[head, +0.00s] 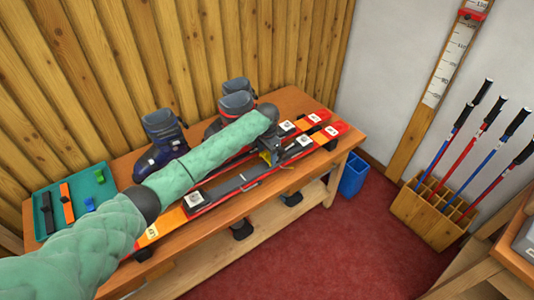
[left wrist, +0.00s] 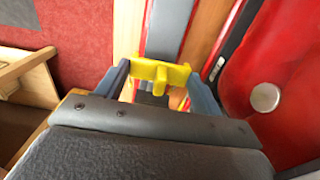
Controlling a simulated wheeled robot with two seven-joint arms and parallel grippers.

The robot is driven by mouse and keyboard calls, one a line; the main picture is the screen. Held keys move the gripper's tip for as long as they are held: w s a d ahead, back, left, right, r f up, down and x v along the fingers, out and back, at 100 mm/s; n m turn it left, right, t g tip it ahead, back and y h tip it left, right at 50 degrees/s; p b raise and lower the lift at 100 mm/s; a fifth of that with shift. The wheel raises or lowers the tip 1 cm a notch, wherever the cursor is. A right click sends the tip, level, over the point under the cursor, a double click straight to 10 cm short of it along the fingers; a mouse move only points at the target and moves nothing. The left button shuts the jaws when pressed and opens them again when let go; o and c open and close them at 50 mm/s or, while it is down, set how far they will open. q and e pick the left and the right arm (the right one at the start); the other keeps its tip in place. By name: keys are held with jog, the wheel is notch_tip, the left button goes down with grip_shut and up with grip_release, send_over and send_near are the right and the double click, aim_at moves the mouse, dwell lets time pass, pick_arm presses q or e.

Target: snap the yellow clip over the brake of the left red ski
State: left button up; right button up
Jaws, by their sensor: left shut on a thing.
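My left gripper (head: 267,152) is over the bench, above the middle of the nearer red ski (head: 232,186). It is shut on the yellow clip (left wrist: 160,73), held across between its two fingers in the left wrist view. A bit of yellow also shows under the gripper in the head view. A second red ski (head: 313,118) lies behind, partly hidden by my left arm. A dark ridged part (left wrist: 152,98) shows below the clip; I cannot tell whether the clip touches it. The brake is not clearly visible. My right gripper is not in view.
Several dark ski boots (head: 163,132) stand at the back of the bench (head: 297,99). A teal tray (head: 101,178) with straps and a green clip (head: 90,204) lies at the left end. A blue bin (head: 353,176) and a pole rack (head: 440,210) stand on the floor to the right.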

aim_at(267, 157)
pick_arm(q)
jog(key=shift+p, duration=0.4)
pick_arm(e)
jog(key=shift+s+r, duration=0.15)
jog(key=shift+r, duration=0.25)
pick_arm(q)
jog(key=shift+f, duration=0.1)
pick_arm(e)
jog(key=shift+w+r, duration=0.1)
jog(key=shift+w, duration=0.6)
pick_arm(q)
jog(key=shift+f, duration=0.3)
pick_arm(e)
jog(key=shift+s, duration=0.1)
pick_arm(q)
jog(key=shift+f+b, duration=0.7)
jog(key=shift+f, duration=0.9)
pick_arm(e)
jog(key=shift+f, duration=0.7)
pick_arm(q)
jog(key=o, duration=1.3)
